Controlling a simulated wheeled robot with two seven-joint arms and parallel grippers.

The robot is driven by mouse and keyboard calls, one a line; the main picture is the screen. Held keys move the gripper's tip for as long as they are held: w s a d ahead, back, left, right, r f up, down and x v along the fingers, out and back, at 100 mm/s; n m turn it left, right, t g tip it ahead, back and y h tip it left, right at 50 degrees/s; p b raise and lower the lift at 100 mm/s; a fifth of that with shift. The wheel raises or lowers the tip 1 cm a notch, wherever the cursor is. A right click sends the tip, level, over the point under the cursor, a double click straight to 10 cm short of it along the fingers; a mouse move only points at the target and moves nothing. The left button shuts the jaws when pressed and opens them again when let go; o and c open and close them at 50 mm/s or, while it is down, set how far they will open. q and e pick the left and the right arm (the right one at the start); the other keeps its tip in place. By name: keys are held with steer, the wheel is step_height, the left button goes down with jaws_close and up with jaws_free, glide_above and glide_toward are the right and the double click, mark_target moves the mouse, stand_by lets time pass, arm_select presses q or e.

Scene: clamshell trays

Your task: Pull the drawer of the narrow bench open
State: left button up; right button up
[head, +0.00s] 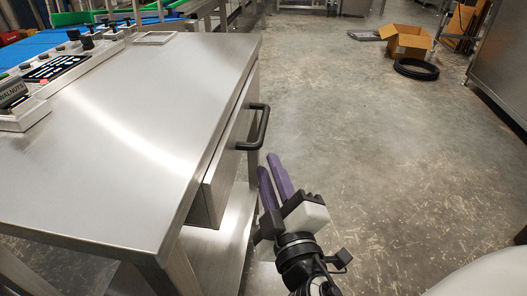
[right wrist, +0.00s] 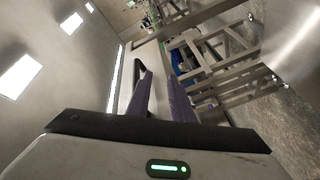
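The narrow bench (head: 130,120) is a steel table on the left of the head view. Its drawer (head: 222,160) is under the right edge of the top and looks shut or nearly so. A black bar handle (head: 262,128) stands out from the drawer front. My right gripper (head: 268,162) has two purple fingers with a gap between them and nothing held. Its fingertips are just below the handle in the picture and look apart from it. The right wrist view shows the open fingers (right wrist: 157,72), with a dark shape by their tips that may be the handle. My left gripper is out of view.
A control panel (head: 55,70) with buttons sits on the bench's far left. A lower shelf (head: 222,250) lies under the drawer. A cardboard box (head: 406,40) and black rings (head: 416,69) lie far back right.

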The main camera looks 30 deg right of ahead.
mark_target(263, 118)
steer(key=shift+t+h, duration=0.8)
steer(key=w+d+r, duration=0.1)
steer(key=w, duration=0.1)
steer(key=w+d+r, duration=0.1)
steer(key=w+r, duration=0.1)
steer(key=w, duration=0.1)
steer(key=w+d+r, duration=0.1)
steer(key=w+r, duration=0.1)
steer(key=w, duration=0.1)
steer(key=shift+r, duration=0.25)
steer(key=shift+w+d, duration=0.25)
steer(key=shift+w, duration=0.2)
jaws_close()
